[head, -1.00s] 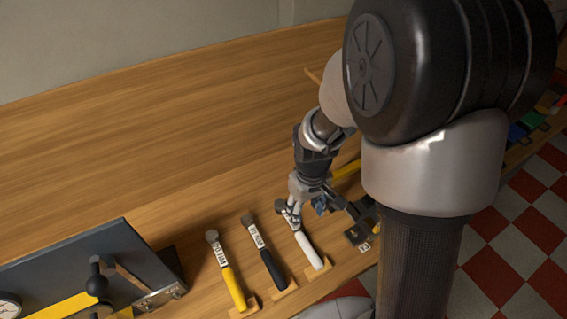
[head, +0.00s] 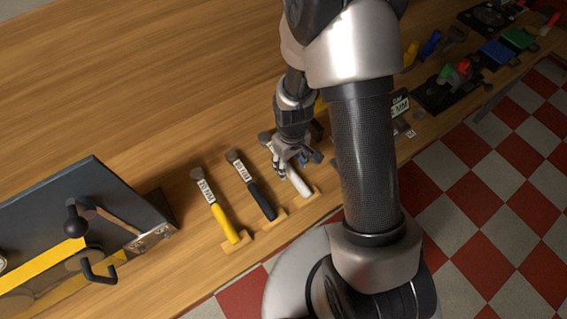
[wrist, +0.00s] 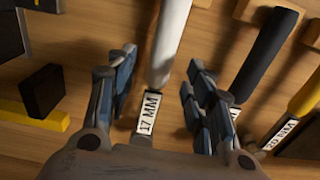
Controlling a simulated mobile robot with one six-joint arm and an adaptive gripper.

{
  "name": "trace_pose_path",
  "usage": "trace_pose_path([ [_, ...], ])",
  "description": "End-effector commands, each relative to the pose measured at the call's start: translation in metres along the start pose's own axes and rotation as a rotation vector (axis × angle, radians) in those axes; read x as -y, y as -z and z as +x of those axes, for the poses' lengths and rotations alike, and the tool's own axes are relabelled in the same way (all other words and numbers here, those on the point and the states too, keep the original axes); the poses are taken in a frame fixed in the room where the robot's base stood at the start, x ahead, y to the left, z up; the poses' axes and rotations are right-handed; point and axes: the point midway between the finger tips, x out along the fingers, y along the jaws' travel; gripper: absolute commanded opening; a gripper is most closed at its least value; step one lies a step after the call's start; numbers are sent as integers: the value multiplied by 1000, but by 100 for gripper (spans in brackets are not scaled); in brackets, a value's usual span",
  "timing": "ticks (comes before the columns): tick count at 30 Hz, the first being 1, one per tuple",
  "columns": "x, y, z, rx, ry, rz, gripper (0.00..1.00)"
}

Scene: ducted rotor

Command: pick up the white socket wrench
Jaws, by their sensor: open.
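The white socket wrench (head: 297,181) lies on the wooden bench, the rightmost of three similar wrenches, its handle end on a small wooden block. In the wrist view its white handle (wrist: 169,42) runs up from a label (wrist: 148,127) reading 17 MM. My gripper (head: 298,161) is over the wrench near its label. In the wrist view my gripper (wrist: 160,72) is open, one finger on each side of the wrench, apart from the handle. The wrench's head end is hidden by the gripper body there.
A black-handled wrench (head: 260,200) and a yellow-handled wrench (head: 225,222) lie to the left. A dark box-like fixture (head: 95,190) stands further left. Dark blocks with coloured parts (head: 447,88) are at the right. The bench behind the wrenches is clear.

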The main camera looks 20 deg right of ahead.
Motion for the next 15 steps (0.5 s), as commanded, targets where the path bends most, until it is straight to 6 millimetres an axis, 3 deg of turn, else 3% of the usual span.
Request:
trace_pose_path([
  [7, 1, 1, 40, 3, 1, 0, 48],
  [15, 0, 2, 44, 0, 0, 0, 48],
])
